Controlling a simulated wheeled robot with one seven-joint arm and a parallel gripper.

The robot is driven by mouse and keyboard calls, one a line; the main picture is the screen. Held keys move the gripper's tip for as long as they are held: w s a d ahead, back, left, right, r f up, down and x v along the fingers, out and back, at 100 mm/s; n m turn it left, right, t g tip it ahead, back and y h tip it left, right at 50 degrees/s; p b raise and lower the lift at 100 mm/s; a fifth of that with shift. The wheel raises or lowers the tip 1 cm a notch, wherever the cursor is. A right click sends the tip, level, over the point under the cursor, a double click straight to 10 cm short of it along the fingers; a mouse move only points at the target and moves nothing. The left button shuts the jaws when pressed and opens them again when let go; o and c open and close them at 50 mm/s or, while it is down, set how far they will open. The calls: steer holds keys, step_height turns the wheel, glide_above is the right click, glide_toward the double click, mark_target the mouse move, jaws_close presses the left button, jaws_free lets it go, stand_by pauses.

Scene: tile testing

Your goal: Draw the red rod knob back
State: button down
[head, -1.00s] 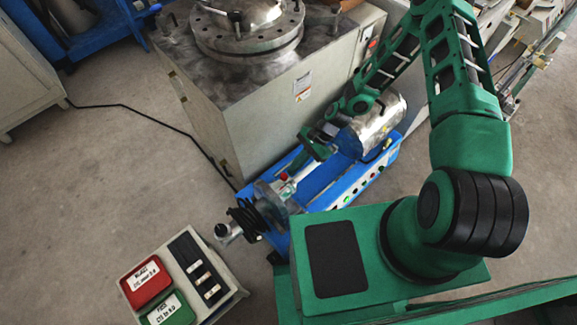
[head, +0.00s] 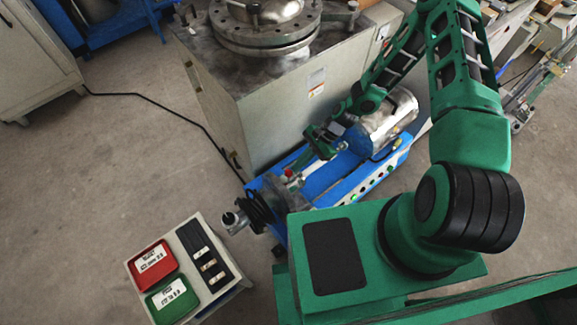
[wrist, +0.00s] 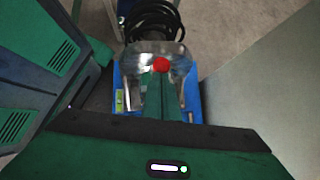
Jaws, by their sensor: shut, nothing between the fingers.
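The red knob (head: 289,172) sits at the front end of the silver rod on the blue machine (head: 325,178). In the wrist view the red knob (wrist: 161,65) shows as a round red spot just above the middle. My gripper (head: 322,148) is behind the knob, over the machine, up and to its right in the head view. Its jaws are shut with nothing held. In the wrist view my gripper (wrist: 160,95) points toward the knob, which shows just beyond the fingertips. I cannot tell whether they touch.
A grey cabinet (head: 285,110) with a round metal lid stands close behind the machine. A metal cylinder (head: 388,120) is on the machine's far end. Red and green trays (head: 153,262) stand at lower left. Black coiled hose (wrist: 152,20) lies beyond the knob.

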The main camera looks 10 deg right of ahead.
steer(key=shift+s+a, duration=0.45)
steer(key=shift+s, duration=0.05)
steer(key=shift+w+d, duration=0.15)
steer(key=shift+d, duration=0.2)
steer(key=w+d+f+v, duration=0.1)
steer(key=f+v, duration=0.1)
steer(key=v, duration=1.1)
steer(key=shift+w+d, duration=0.25)
steer(key=shift+d, duration=0.25)
steer(key=shift+r, duration=0.15)
